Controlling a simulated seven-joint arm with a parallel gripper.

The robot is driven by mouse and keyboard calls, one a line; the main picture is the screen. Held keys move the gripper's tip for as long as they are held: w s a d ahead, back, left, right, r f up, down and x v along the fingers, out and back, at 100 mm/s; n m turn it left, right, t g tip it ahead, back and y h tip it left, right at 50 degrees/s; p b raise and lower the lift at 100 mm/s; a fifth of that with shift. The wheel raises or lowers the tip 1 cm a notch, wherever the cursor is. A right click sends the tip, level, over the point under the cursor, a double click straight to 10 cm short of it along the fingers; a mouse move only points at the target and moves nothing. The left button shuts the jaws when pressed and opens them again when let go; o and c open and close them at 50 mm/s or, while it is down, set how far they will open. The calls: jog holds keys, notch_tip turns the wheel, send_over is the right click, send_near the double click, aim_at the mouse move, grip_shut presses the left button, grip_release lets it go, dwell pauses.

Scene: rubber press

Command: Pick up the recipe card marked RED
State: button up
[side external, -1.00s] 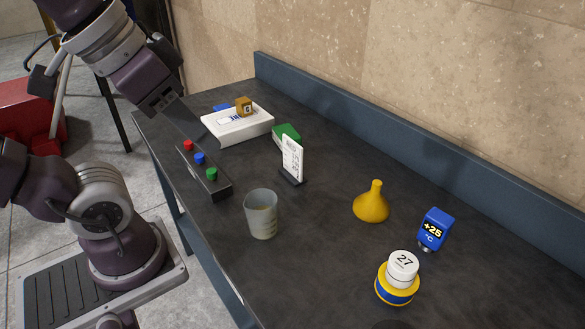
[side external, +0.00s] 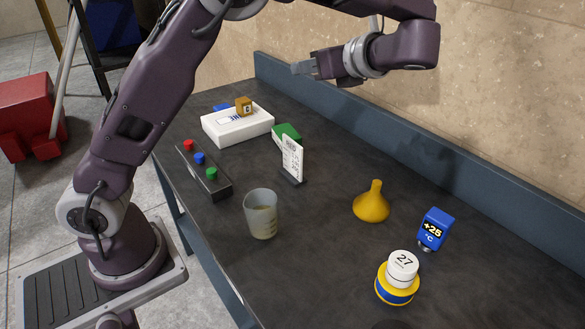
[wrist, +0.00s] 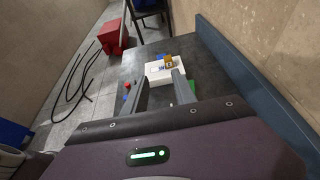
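No marking that reads RED is legible in either view. A white upright card (side external: 291,158) with small dark print stands in a dark base mid-table in the side view; its print is too small to read. My gripper (side external: 304,68) is in the air above the back of the table, well above and clear of the card. In the wrist view its two fingers (wrist: 160,78) are spread apart with nothing held between them. The upright card cannot be made out in the wrist view.
Around the card are a white box (side external: 237,125) with a brown cube (side external: 244,105) on it, a green block (side external: 286,131), a button strip (side external: 205,172), a beaker (side external: 262,214), a yellow flask-shaped object (side external: 372,203), a blue +25 display (side external: 435,229) and a white-topped jar (side external: 400,277).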

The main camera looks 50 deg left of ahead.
send_near(292, 159)
jog(key=a+r, duration=0.3)
jog(key=r, duration=0.1)
jog(key=x, duration=0.4)
jog(key=f+x, duration=0.1)
jog(key=x, duration=0.2)
jog(key=shift+w+a+f, duration=0.15)
jog(key=shift+w, duration=0.1)
grip_shut()
